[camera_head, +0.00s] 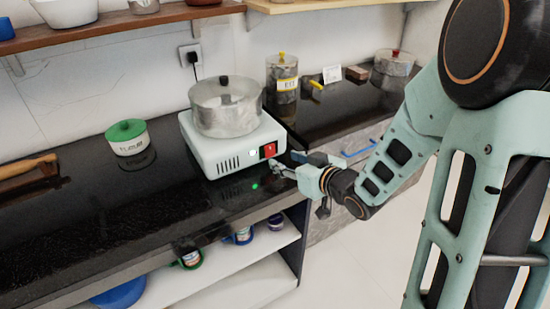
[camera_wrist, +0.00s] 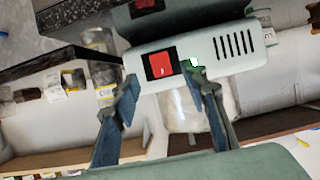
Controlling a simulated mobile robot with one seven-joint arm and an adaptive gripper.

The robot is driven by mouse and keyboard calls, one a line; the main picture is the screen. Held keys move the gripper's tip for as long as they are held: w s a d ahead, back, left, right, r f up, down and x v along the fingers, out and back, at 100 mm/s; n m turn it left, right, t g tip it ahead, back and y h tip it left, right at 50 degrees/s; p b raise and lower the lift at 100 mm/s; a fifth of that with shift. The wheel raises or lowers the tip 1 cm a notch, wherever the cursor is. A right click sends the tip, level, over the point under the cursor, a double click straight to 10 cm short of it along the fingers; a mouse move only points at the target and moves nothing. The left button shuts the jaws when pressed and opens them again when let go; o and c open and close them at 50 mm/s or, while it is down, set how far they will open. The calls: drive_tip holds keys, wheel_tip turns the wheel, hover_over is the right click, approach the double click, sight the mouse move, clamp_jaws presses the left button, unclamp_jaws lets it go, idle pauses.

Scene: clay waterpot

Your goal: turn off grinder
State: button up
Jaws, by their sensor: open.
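The grinder (camera_head: 215,158) is a white box with side vents and a metal pot (camera_head: 226,108) on top, standing on the black counter. Its red switch (camera_head: 269,150) is on the front face near the right end, beside a small round light or button (camera_head: 252,153). My gripper (camera_head: 284,164) is open just in front of and to the right of the switch. In the wrist view, which is upside down, the grinder (camera_wrist: 222,50) shows its red switch (camera_wrist: 160,65) between the open fingers (camera_wrist: 160,78). I cannot tell whether a finger touches it.
A glass jar (camera_head: 282,78) and a lidded pot (camera_head: 394,63) stand behind on the right. Mugs (camera_head: 188,258) sit on the shelf below. A wooden-handled tool (camera_head: 28,167) lies far left.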

sight(271, 154)
drive_tip(key=x, duration=0.7)
drive_tip(key=shift+b, duration=0.35)
